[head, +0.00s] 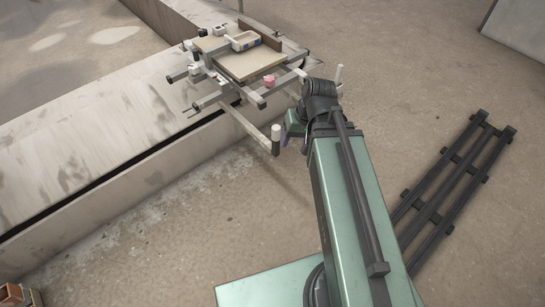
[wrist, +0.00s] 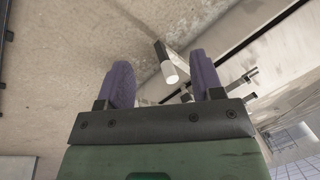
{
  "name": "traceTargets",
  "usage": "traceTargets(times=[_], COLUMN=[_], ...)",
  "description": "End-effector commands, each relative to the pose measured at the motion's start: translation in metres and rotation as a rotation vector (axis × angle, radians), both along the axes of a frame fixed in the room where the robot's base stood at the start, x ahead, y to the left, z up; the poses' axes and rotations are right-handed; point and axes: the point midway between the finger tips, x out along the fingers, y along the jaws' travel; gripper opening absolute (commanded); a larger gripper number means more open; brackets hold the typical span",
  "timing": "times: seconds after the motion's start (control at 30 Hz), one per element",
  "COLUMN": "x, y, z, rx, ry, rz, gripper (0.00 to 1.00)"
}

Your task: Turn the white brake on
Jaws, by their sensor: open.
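The carousel (head: 250,66) stands on a pale ledge at the top of the head view. A bar with a white-tipped upright handle (head: 275,139) reaches out from it toward me. The white tip (wrist: 169,72) also shows in the wrist view, beyond and between my fingers. Another white upright handle (head: 339,75) stands behind my arm. I cannot tell which white part is the brake. My gripper (head: 286,137) is just right of the nearer handle. In the wrist view its two purple fingers (wrist: 160,67) are apart, with nothing clearly held.
A pink knob (head: 269,80) and a white tray-like box (head: 244,41) sit on the carousel. Several bars jut from its sides. A dark rack (head: 455,175) lies on the floor at right. The floor between is clear.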

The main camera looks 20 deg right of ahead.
Motion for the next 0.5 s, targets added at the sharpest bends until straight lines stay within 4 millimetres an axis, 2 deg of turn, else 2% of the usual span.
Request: traceTargets(times=[0.03, 0.2, 0.3, 0.4, 0.47, 0.5], x=[0.005, 0.025, 0.041, 0.060, 0.072, 0.081], y=[-0.005, -0.014, -0.021, -0.033, -0.042, -0.049], z=[-0.064, -0.151, -0.194, -0.226, -0.233, -0.224], rx=[0.047, 0.234, 0.332, 0.406, 0.424, 0.414], ry=[-0.035, -0.237, -0.421, -0.676, -0.883, -1.064], rz=[0.001, 0.064, 0.123, 0.193, 0.243, 0.287], gripper=[0.60, 0.60, 0.60, 0.60, 0.60, 0.60])
